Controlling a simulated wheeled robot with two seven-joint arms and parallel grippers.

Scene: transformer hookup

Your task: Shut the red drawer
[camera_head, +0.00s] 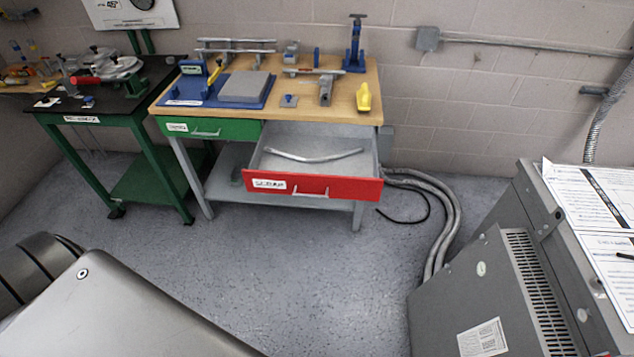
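The red drawer (345,188) hangs under the right part of a wooden-topped workbench (300,108) in the head view. It is pulled out, and its grey inside shows. A bent metal piece (312,156) lies in it. The red front has a white label (268,184) and a light handle (311,193). A green drawer (232,130) to its left looks shut. A grey metal body fills the bottom left corner and seems to be part of my own arm or body. Neither of my grippers shows.
A green-legged table (110,118) with tools stands left of the workbench. A grey transformer cabinet (490,300) with papers on top stands at the lower right. Conduits (448,220) run along the floor between them. The floor (300,265) before the drawer is clear.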

